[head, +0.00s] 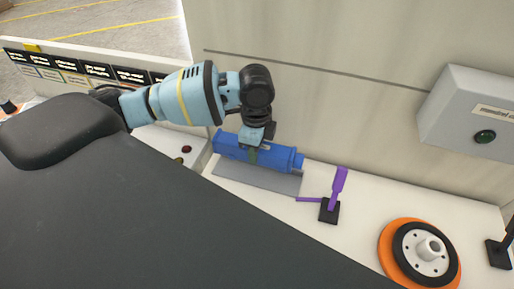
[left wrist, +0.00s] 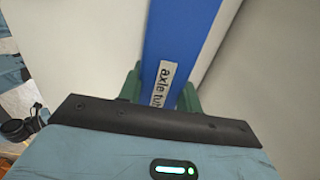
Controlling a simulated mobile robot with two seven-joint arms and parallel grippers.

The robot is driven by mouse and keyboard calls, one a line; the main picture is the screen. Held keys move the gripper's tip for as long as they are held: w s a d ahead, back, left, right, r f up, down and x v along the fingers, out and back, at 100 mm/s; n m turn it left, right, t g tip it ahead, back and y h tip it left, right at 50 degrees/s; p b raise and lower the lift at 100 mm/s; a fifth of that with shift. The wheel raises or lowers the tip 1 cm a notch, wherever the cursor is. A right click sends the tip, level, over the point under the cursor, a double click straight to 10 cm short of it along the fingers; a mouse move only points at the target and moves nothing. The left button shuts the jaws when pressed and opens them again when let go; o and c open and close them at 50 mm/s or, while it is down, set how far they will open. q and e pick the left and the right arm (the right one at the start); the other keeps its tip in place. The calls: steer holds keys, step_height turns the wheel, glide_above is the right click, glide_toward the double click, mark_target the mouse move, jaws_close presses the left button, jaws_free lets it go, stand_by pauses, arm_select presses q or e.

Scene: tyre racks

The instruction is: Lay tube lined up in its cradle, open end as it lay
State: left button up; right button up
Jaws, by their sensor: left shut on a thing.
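The blue tube (head: 230,144) is in my left gripper (head: 252,154), which is shut across its middle from above. Its narrower end points right in the head view. In the left wrist view, the tube (left wrist: 182,35) runs between the green fingers and carries a label reading "axle tu…", partly covered by the gripper. A flat grey plate (head: 258,182) lies on the white bench just in front of and below the tube. I cannot tell whether tube and plate touch. No clear cradle shape shows; it may be hidden. My right gripper is not in view.
A purple lever on a black base (head: 329,212) stands right of the plate. An orange disc (head: 389,250) with a black and white hub lies further right. The wall rises close behind the tube.

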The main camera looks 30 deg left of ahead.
arm_select(q)
steer(key=shift+f, duration=1.5)
steer(key=shift+f+b, duration=0.5)
steer(key=shift+f, duration=1.4)
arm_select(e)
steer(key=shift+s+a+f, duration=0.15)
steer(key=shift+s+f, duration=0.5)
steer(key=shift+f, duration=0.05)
arm_select(q)
steer(key=shift+f, duration=0.6)
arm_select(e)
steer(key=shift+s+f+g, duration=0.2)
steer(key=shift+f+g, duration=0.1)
arm_select(q)
steer(key=o, duration=1.2)
steer(key=shift+o, duration=0.2)
steer(key=shift+r, duration=0.1)
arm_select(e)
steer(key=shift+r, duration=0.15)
arm_select(q)
steer(key=shift+r, duration=0.15)
